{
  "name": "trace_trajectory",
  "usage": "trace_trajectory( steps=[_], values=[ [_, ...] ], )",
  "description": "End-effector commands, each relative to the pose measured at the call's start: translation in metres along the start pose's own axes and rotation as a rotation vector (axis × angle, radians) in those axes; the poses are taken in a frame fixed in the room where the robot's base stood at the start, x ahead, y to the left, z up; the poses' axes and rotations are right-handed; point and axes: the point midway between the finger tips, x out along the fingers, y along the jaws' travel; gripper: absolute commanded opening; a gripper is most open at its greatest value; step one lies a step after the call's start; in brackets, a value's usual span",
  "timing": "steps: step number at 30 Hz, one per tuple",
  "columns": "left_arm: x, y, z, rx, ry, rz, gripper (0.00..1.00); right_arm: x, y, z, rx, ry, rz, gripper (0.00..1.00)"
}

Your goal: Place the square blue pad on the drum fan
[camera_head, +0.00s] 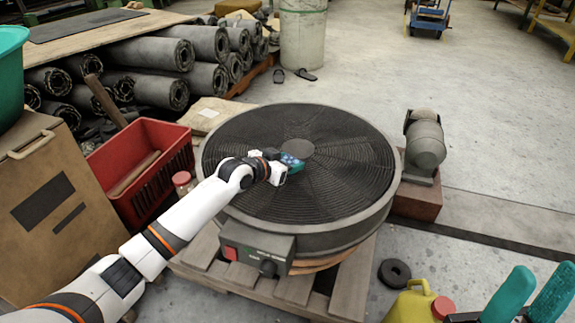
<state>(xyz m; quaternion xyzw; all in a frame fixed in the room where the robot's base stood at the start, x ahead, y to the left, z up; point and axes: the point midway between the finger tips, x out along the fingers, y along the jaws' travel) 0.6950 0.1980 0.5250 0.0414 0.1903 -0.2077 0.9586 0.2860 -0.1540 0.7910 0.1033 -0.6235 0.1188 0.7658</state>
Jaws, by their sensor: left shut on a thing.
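The drum fan (340,190) is a large, round, black unit with a wire grille on top and a grey hub. It stands in the middle of the head view. My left gripper (289,164) is over the grille, just below and left of the hub. It is shut on the small blue pad (292,160), which is partly hidden by the fingers. I cannot tell whether the pad touches the grille. My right gripper (531,296) shows at the bottom right corner, with its two teal fingers apart and nothing seen between them.
The fan stands on a wooden pallet (345,290), with a control box (257,248) at its front. A red crate (150,175) is at the left, a grey motor (425,143) at the right. A yellow jug (410,308) is at the front. Open floor lies behind right.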

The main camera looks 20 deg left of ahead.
Motion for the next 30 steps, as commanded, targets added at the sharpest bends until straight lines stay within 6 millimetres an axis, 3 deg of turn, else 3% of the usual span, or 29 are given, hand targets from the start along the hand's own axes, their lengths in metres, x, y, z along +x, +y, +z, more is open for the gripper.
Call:
trace_trajectory(
  steps=[7, 8, 12, 22, 26, 30],
  values=[
    [0.001, 0.000, -0.002, 0.000, 0.000, 0.000, 0.30, 0.000, 0.000, 0.000, 0.000, 0.000, 0.000, 0.36],
    [0.001, 0.000, -0.002, 0.000, 0.000, 0.000, 0.58, 0.001, 0.000, 0.000, 0.000, 0.000, 0.001, 0.36],
    [0.001, 0.000, -0.001, -0.001, 0.001, 0.000, 0.76, 0.002, 0.000, 0.000, 0.000, -0.003, 0.001, 0.36],
    [-0.002, 0.000, 0.003, 0.000, 0.001, -0.001, 0.76, 0.003, 0.000, 0.001, 0.000, -0.003, 0.001, 0.36],
    [-0.019, 0.000, 0.003, -0.001, 0.003, 0.000, 0.76, 0.013, 0.000, 0.003, 0.000, -0.003, 0.001, 0.36],
    [-0.051, 0.000, 0.004, 0.000, 0.005, 0.000, 0.76, 0.027, 0.000, 0.006, 0.000, 0.000, -0.001, 0.36]
  ],
)
